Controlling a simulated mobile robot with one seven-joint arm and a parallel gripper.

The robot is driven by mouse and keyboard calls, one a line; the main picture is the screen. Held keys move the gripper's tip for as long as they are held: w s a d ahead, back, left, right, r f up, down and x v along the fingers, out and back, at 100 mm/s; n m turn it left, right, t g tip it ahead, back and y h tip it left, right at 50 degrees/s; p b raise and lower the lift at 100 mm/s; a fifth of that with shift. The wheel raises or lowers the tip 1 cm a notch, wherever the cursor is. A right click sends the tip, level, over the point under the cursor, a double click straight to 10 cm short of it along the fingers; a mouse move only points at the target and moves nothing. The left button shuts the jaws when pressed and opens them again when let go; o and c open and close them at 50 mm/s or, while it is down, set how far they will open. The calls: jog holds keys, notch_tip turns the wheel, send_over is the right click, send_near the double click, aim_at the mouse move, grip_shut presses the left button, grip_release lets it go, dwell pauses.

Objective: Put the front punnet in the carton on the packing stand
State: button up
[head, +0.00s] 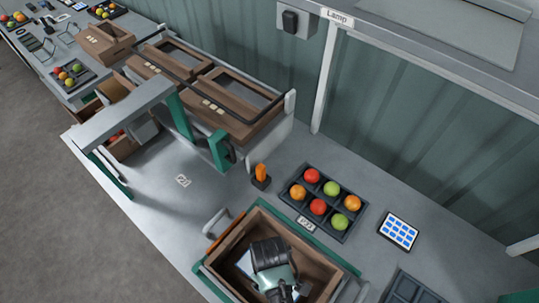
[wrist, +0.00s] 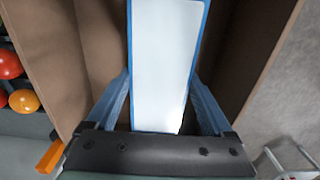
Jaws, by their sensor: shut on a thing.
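The brown carton (head: 318,262) stands open in a green-edged stand (head: 205,277) at the bottom middle of the head view. In the wrist view its brown walls (wrist: 45,60) rise on both sides. My gripper (wrist: 160,84) is down inside the carton opening, its two blue fingers closed on the sides of a white thing with a blue rim, seemingly the punnet (wrist: 168,40). A pale part of the punnet (head: 244,262) shows beside my gripper in the head view. The punnet's underside and its contact with the carton floor are hidden.
A dark tray (head: 334,235) of red, green and orange tomatoes lies behind the carton, with an orange-topped device (head: 261,177) and a tablet (head: 398,231) near it. A green-legged frame (head: 130,115) stands left. Bare bench (head: 165,215) lies between.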

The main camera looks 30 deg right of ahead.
jog(key=o, duration=1.1)
jog(key=shift+f, duration=0.1)
jog(key=shift+c, duration=0.2)
notch_tip(320, 180, up, 12)
jog(key=shift+r, duration=0.2)
